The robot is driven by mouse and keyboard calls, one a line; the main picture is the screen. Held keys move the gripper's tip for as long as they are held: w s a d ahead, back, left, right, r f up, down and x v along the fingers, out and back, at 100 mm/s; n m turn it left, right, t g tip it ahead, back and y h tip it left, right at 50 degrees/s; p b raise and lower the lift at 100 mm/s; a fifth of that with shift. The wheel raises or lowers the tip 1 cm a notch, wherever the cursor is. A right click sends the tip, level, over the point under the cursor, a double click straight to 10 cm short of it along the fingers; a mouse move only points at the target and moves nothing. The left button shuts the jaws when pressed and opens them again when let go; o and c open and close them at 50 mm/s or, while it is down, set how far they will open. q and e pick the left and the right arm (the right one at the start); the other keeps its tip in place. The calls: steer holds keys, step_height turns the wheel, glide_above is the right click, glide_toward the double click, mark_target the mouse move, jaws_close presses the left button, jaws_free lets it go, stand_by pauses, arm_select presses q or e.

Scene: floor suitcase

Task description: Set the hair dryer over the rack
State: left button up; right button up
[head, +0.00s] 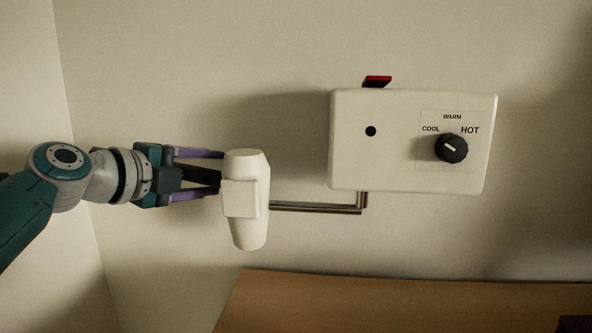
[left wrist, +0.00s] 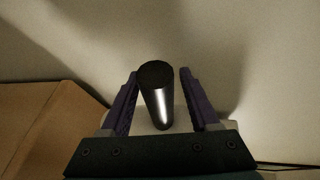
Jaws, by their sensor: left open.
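The white hair dryer (head: 246,228) is at the wall, at the left end of the metal rack (head: 315,207), which comes out below the white control box. Its body stands nearly upright; I cannot tell exactly how it rests on the rack. My left gripper (head: 220,174) is open, with its purple fingers on either side of the dark handle, which points left towards the palm. In the left wrist view the black handle (left wrist: 157,95) stands between the two spread fingers, with a gap on each side. My right gripper is not in view.
The control box (head: 400,140) has a dial (head: 451,148) and a red part (head: 378,81) on top. A brown wooden surface (head: 400,303) lies below the dryer. A dark shape is cut off at the bottom right corner. The wall left of the dryer is bare.

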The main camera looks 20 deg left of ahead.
arm_select(q)
jaws_close()
stand_by(0.5)
stand_by(0.9)
